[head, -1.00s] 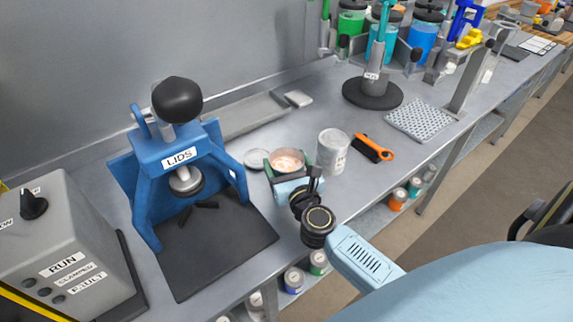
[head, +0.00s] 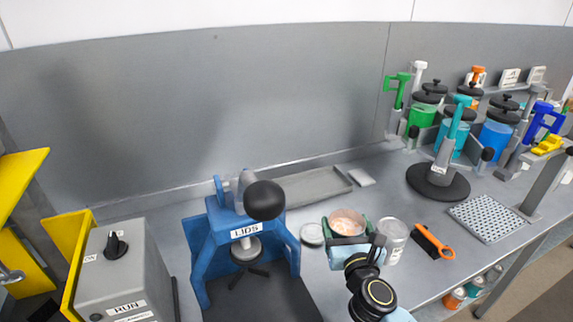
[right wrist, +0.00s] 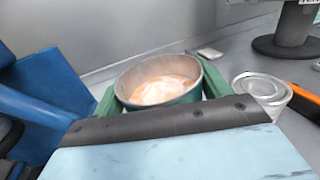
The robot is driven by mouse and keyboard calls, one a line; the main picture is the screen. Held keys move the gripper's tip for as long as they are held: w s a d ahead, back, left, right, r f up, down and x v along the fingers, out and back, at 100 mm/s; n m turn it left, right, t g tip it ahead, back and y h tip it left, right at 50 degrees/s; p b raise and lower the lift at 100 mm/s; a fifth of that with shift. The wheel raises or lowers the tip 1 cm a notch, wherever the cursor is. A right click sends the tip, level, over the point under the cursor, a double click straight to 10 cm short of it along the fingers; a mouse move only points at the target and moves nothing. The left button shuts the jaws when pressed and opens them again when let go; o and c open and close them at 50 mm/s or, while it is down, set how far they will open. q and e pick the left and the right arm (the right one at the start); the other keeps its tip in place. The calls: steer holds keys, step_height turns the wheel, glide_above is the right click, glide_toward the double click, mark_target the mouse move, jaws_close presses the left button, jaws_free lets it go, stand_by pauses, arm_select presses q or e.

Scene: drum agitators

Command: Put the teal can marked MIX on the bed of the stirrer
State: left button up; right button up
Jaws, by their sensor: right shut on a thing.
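My right gripper (head: 347,236) is shut on an open can (head: 348,220) with pale peach contents, over the bench right of the blue press. In the right wrist view, the can (right wrist: 160,82) sits upright between my green fingers (right wrist: 158,90). A strip of its teal side shows; no MIX mark is visible. A grey control box (head: 125,275) with a black knob and a RUN label stands at the left, beside yellow panels (head: 67,240). I cannot make out the stirrer's bed. My left gripper is not in view.
The blue press (head: 245,235) marked LIDS stands between the box and the can. A loose lid (head: 312,234), a pale tin (head: 392,242) and an orange-handled brush (head: 434,242) are near my gripper. A black round stand (head: 437,182) and a perforated plate (head: 488,217) are further right.

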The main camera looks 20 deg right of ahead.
steer(key=shift+r, duration=0.2)
steer(key=shift+a, duration=0.2)
steer(key=s+a+f+n+y+b, duration=0.2)
steer(key=s+a+f+y+b, duration=0.1)
steer(key=s+a+b, duration=0.3)
steer(key=a+y+b, duration=0.1)
steer(key=a+b, duration=0.1)
steer(key=b, duration=0.2)
steer(key=shift+a+n+t, duration=0.3)
steer(key=shift+a+n, duration=0.1)
